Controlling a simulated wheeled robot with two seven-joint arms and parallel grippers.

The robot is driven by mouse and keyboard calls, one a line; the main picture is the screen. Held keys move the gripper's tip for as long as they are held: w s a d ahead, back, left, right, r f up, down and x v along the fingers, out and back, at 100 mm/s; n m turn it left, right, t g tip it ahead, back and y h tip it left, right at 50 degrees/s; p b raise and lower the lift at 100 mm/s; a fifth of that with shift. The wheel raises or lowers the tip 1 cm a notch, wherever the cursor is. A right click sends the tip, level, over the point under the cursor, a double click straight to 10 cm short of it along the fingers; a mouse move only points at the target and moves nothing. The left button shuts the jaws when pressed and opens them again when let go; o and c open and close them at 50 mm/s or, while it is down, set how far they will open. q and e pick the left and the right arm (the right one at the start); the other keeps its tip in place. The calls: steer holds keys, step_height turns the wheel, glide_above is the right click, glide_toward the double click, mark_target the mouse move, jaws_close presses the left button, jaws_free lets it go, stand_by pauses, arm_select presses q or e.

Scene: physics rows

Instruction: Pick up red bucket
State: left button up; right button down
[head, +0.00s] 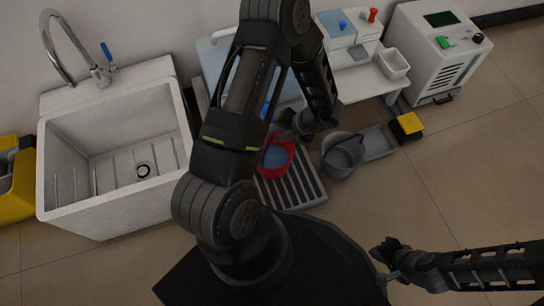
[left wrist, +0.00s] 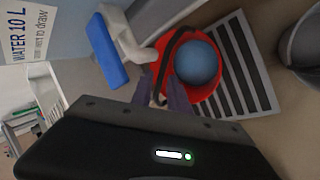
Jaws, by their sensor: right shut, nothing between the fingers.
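The red bucket (head: 287,168) stands on a slatted grey grate, partly hidden by my left arm in the head view. In the left wrist view the red bucket (left wrist: 206,92) has a blue round surface inside and a dark arched handle (left wrist: 176,45). My right gripper (head: 387,262) is shut and empty, low at the right, away from the bucket.
The grate (head: 298,192) lies on the floor beside a white sink (head: 60,190). A grey bucket (head: 343,158) stands just right of the red one. A blue tap lever (left wrist: 105,50) is close to my left fingers.

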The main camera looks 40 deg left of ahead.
mark_target(273, 137)
arm_select(q)
steer(key=b+x, duration=0.1)
steer(key=x, duration=0.2)
steer(key=shift+a+f, duration=0.1)
steer(key=shift+f, duration=0.25)
steer(key=shift+c, duration=0.4)
jaws_close()
steer(key=shift+r, duration=0.1)
stand_by(0.9)
